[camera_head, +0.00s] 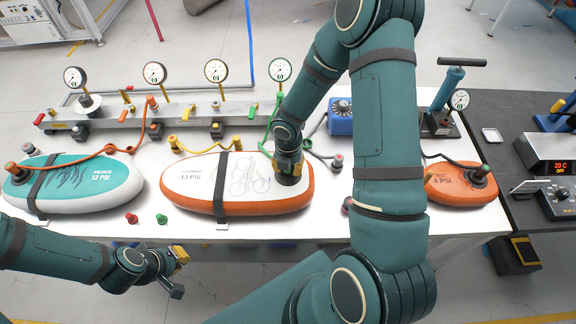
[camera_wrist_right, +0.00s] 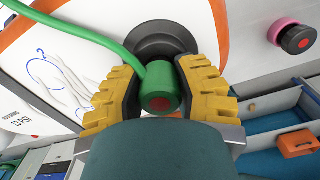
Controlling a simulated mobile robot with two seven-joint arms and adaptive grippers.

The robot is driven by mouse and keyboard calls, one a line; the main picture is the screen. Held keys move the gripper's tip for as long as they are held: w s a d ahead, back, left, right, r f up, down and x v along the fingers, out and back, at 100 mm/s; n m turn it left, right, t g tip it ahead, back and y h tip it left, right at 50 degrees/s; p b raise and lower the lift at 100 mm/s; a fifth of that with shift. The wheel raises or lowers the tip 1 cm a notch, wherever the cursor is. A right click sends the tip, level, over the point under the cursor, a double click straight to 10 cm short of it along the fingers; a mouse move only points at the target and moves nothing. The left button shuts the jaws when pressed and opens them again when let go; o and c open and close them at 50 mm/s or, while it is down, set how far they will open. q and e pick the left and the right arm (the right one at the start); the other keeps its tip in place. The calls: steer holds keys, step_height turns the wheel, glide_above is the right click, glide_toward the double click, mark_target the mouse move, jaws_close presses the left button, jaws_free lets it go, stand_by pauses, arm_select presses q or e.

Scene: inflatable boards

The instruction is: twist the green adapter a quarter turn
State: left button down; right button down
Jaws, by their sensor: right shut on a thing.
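The green adapter (camera_wrist_right: 160,88) sits at the black valve collar (camera_wrist_right: 165,35) of the white and orange board (camera_head: 217,192) marked 13 PSI. A green hose (camera_wrist_right: 95,35) runs from the adapter's side. My right gripper (camera_wrist_right: 160,90) is shut on the green adapter, with a yellow pad on each side of it; in the head view it stands over the right end of the board, and there it hides the adapter. My left gripper (camera_head: 178,268) is empty, in front of the table's front edge; its jaw gap is too small to tell.
A teal board (camera_head: 85,195) lies at the left and an orange board (camera_head: 448,186) at the right, partly behind my right arm. A manifold rail (camera_head: 180,113) with several gauges runs along the back. Red (camera_head: 131,218) and green (camera_head: 162,218) caps lie at the front edge.

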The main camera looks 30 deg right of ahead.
steer(key=shift+r, duration=0.2)
steer(key=shift+r, duration=1.6)
steer(key=shift+r, duration=2)
steer(key=shift+f, duration=0.1)
